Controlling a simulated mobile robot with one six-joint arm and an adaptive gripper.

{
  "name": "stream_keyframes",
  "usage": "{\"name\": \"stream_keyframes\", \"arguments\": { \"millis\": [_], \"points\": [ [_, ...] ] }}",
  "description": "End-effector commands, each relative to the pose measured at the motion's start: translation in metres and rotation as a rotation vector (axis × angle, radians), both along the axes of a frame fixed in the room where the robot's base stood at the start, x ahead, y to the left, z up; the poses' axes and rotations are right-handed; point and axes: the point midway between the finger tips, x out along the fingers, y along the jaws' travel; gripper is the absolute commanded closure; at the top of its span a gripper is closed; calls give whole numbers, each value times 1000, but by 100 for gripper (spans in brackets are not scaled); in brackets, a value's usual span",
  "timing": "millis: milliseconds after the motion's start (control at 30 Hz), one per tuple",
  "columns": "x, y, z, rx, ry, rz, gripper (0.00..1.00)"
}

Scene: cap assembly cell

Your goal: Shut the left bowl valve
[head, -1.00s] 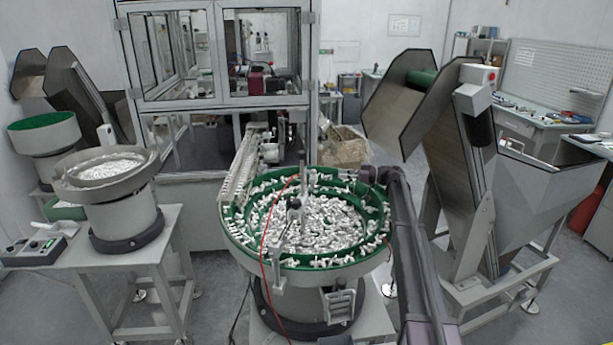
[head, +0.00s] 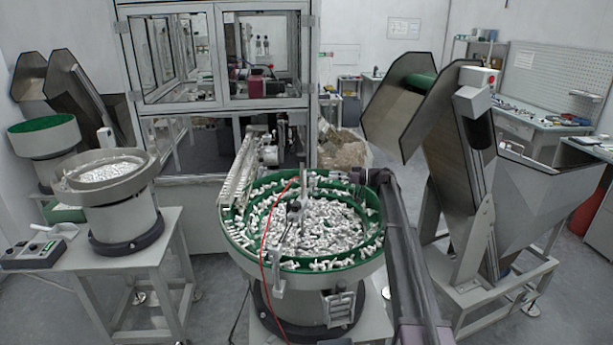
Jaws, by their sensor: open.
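A large green-lined feeder bowl (head: 262,262) full of small white parts stands at the centre. A grey upright post with a small fitting (head: 294,208) rises over its middle, and a thin red hose (head: 263,240) runs from near the post down over the front rim. I cannot make out the left bowl valve with certainty; fittings near the post are too small to tell. My arm reaches up from the lower right and bends left above the bowl's far right rim. My gripper (head: 322,177) is at its end, small and dark, open, close to the right of the post.
A smaller grey bowl (head: 142,172) stands on a table at left, beside a control box (head: 35,250). A framed machine enclosure (head: 215,115) is behind. A conveyor hopper (head: 545,205) stands at right. Open floor lies between the left table and centre bowl.

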Motion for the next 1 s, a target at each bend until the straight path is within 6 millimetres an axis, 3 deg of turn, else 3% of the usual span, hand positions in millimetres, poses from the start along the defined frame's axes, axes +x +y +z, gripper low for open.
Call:
{"name": "stream_keyframes", "arguments": {
  "millis": [500, 733, 1000],
  "points": [
    [7, 78, 0, -1, -1, 2, 43],
    [9, 97, 0, 0, -1, 1, 43],
    [10, 101, 0, 0, -1, 1, 43]
  ]
}}
